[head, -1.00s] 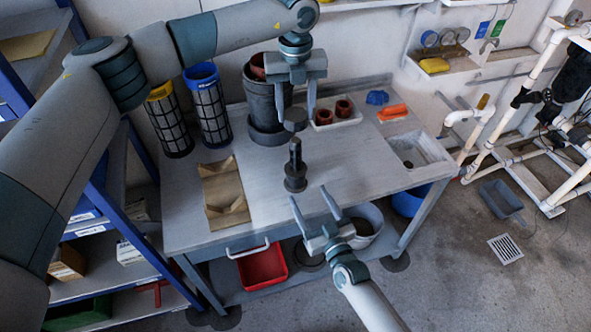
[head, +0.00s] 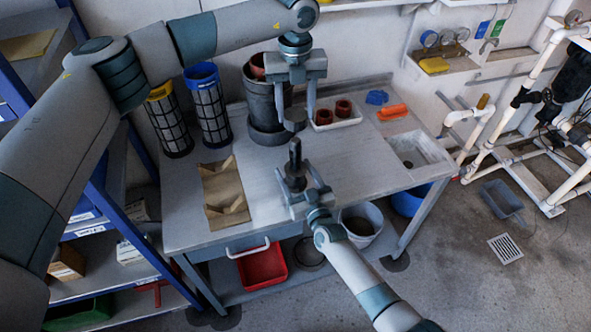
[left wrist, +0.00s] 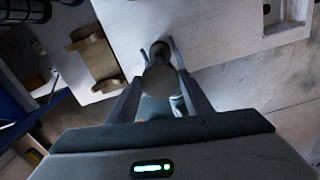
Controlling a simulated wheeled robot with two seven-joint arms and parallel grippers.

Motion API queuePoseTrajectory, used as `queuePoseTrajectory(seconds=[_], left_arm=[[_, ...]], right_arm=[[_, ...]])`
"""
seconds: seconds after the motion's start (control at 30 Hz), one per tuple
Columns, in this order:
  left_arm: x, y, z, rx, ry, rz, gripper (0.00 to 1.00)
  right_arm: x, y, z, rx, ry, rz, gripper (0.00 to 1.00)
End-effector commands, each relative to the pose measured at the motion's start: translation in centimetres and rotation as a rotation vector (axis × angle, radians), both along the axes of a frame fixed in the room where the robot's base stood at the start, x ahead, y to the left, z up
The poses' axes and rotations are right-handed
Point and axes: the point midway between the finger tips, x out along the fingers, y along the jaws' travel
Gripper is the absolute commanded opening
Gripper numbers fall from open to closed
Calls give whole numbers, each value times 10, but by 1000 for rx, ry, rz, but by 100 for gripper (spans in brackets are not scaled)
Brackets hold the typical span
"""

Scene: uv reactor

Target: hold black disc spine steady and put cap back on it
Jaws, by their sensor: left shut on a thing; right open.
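The black disc spine (head: 295,153) stands upright on the table with a narrow top post and a wider dark base. My left gripper (head: 294,112) is above the spine, pointing down, shut on the dark round cap (head: 295,121). A gap shows between cap and post. In the left wrist view the cap (left wrist: 161,80) sits between the fingertips and hides most of the spine. My right gripper (head: 297,176) is open at the spine's lower part, with one finger on either side; whether they touch it cannot be told.
A brown folded holder (head: 222,190) lies left. Blue-topped (head: 207,105) and yellow-topped (head: 170,120) mesh cylinders are at back left. The table (head: 365,160) is clear right of the spine.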

Motion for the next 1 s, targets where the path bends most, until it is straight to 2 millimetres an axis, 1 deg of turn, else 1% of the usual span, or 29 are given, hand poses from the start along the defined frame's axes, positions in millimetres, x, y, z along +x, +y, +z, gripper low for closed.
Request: queuePoseTrajectory(seconds=[0.23, 0.27, 0.3, 0.37, 0.4, 0.5, 0.67, 1.0], left_arm=[[0, 0, 0, 0, 0, 0, 25], [0, 0, 0, 0, 0, 0, 25], [0, 0, 0, 0, 0, 0, 25], [0, 0, 0, 0, 0, 0, 25], [0, 0, 0, 0, 0, 0, 25], [0, 0, 0, 0, 0, 0, 25], [0, 0, -5, 0, 1, 0, 25], [0, 0, -43, 1, 3, 1, 25]], right_arm=[[0, 0, 0, 0, 0, 0, 66], [0, 0, 0, 0, 0, 0, 58], [0, 0, 0, 0, 0, 0, 49], [0, 0, 0, 0, 0, 0, 35], [0, 0, 0, 0, 0, 0, 25], [0, 0, 0, 0, 0, 0, 3], [0, 0, 0, 0, 0, 0, 3], [0, 0, 0, 0, 0, 0, 3]])
